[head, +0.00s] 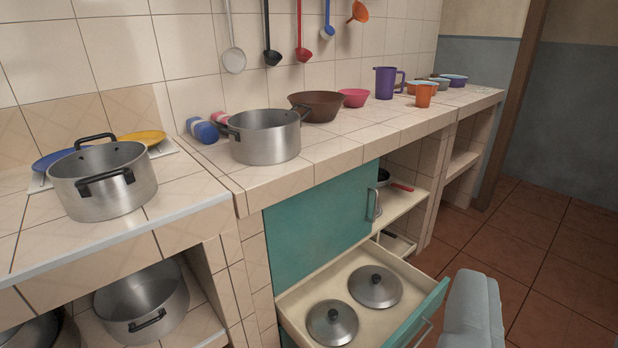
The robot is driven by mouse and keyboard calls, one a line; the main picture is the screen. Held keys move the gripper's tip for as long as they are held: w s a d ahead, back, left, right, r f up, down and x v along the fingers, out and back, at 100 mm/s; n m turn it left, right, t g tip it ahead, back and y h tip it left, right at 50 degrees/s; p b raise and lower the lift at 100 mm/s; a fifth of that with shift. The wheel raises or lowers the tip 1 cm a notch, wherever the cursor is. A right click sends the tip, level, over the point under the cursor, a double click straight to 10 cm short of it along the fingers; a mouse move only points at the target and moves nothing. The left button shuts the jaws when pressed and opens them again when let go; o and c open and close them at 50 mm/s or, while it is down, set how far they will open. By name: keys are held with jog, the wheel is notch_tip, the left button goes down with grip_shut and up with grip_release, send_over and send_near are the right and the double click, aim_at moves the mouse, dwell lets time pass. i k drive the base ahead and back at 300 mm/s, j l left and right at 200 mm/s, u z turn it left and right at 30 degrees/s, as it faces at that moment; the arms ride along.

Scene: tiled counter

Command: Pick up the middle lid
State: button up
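Two round metal lids with dark knobs lie flat in an open drawer at the bottom centre of the head view. One lid (388,297) is farther back to the right; the other lid (321,332) is nearer to the left. They lie close together. No third lid shows, so I cannot tell which is the middle one; the drawer's near end is cut off by the frame. The drawer (395,325) has a cream inside and a teal front. A pale grey part of my own body shows at the bottom right, beside the drawer front. No gripper fingers show.
A teal cabinet door (315,225) with a handle stands above the drawer. Metal pots (265,145) and (103,190), bowls and cups stand on the tiled counter. Another pot (142,300) sits on a lower shelf. The tiled floor (570,255) at right is clear.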

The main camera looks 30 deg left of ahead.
aim_at(373, 286)
jog(key=u, duration=0.3)
jog(key=i+l, duration=0.9)
jog(key=j+u, duration=0.05)
